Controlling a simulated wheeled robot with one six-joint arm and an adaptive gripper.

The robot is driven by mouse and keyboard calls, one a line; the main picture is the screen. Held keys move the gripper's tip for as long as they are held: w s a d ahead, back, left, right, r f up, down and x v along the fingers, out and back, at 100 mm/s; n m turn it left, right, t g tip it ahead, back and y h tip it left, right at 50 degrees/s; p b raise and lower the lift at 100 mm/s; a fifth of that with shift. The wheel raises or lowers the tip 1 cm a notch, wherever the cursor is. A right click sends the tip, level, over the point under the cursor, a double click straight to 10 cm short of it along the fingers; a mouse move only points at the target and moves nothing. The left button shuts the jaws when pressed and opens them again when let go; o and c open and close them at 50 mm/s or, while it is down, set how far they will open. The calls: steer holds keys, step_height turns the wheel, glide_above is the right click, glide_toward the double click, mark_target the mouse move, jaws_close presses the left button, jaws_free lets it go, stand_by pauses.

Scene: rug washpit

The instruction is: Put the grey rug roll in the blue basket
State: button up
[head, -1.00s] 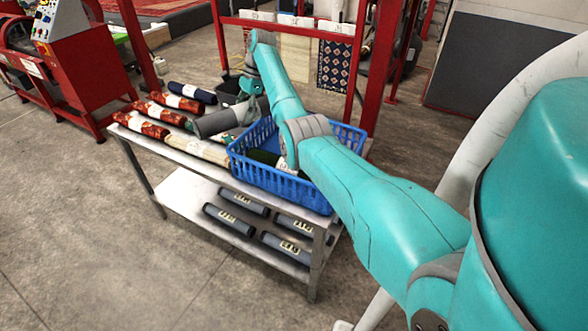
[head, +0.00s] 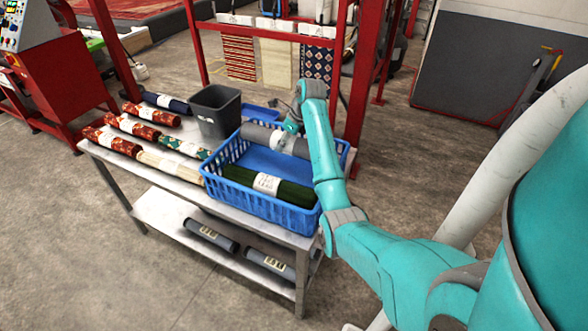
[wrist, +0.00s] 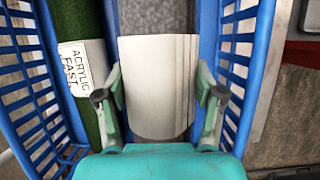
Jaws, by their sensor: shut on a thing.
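The grey rug roll (head: 249,134) with a white paper band is at the far side of the blue basket (head: 213,187) in the head view. In the wrist view the grey roll (wrist: 155,14) lies between the basket's walls, and my gripper (wrist: 160,98) is shut on it at its white band, one finger on each side. In the head view my gripper (head: 291,127) is at the roll's middle, partly hidden by my arm. I cannot tell whether the roll touches the basket floor. A dark green roll (head: 295,192) lies in the basket's near part, beside the grey one.
The basket stands on a metal table (head: 150,168). A dark grey bin (head: 216,111) stands just behind its left side. Several red, cream, green and navy rolls lie on the table's left part. More grey rolls (head: 211,235) lie on the lower shelf. A red frame post (head: 362,90) rises behind.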

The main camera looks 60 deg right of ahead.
mark_target(299, 139)
steer(key=f, duration=0.5)
steer(key=shift+s+d, duration=0.2)
steer(key=shift+d, duration=0.05)
steer(key=shift+w+f, duration=0.1)
steer(key=shift+f, duration=2.1)
steer(key=o, duration=1.7)
steer(key=v, duration=1.2)
steer(key=shift+a, duration=0.1)
steer(key=shift+w, duration=0.1)
